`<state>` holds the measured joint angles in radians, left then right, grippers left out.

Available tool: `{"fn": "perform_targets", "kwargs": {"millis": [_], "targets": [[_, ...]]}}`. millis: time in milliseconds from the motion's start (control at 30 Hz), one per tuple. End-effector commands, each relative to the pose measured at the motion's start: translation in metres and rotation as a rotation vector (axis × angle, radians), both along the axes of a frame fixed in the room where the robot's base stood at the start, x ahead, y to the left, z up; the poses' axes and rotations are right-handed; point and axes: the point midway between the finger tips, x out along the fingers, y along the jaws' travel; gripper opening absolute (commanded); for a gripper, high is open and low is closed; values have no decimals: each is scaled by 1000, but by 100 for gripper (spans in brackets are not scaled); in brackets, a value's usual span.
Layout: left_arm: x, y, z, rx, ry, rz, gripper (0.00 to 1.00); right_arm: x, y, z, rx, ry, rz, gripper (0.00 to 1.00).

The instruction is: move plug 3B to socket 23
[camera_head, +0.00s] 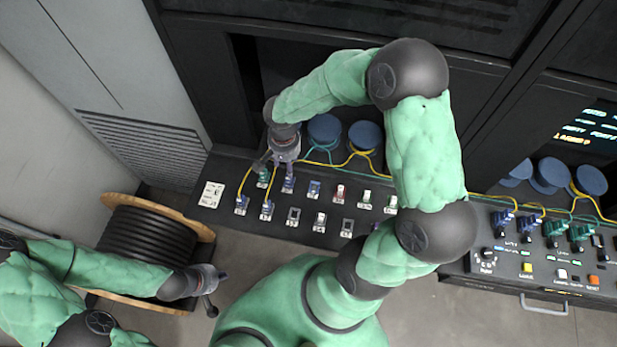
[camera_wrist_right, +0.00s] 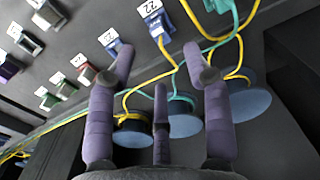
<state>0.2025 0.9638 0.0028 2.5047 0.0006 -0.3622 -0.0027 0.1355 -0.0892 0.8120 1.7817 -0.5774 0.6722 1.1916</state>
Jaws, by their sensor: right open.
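My right gripper (camera_head: 276,160) is over the left end of the socket board (camera_head: 220,222). In the right wrist view my right gripper (camera_wrist_right: 158,62) is open, with nothing between its fingers. A blue plug (camera_wrist_right: 160,24) with a yellow cable sits in the board just beyond the fingertips, apart from them. A teal plug (camera_wrist_right: 217,6) is to its right. In the head view, blue plugs (camera_head: 241,204) stand in the board's left end. I cannot read which plug is 3B or which socket is 23. My left gripper (camera_head: 210,290) hangs low by the cable drum; its jaws are unclear.
Blue round spools (camera_head: 324,128) with yellow and teal cables stand behind the board. A wooden cable drum (camera_head: 140,250) is at the left. A second panel (camera_head: 545,265) with plugs and buttons is at the right. My right arm crosses above the board.

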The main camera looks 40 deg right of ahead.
Motion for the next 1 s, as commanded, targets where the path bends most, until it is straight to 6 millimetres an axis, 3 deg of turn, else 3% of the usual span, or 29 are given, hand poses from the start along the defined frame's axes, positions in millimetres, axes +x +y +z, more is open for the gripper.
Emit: {"fn": "perform_targets", "kwargs": {"millis": [467,867,1000], "targets": [[1,0,-6,0,-2,1,0,0,0,-10,0,0,0,51],[1,0,-34,0,-2,1,0,0,0,-56,2,1,0,51],[1,0,-52,0,-2,1,0,0,0,-72,1,-1,0,51]]}}
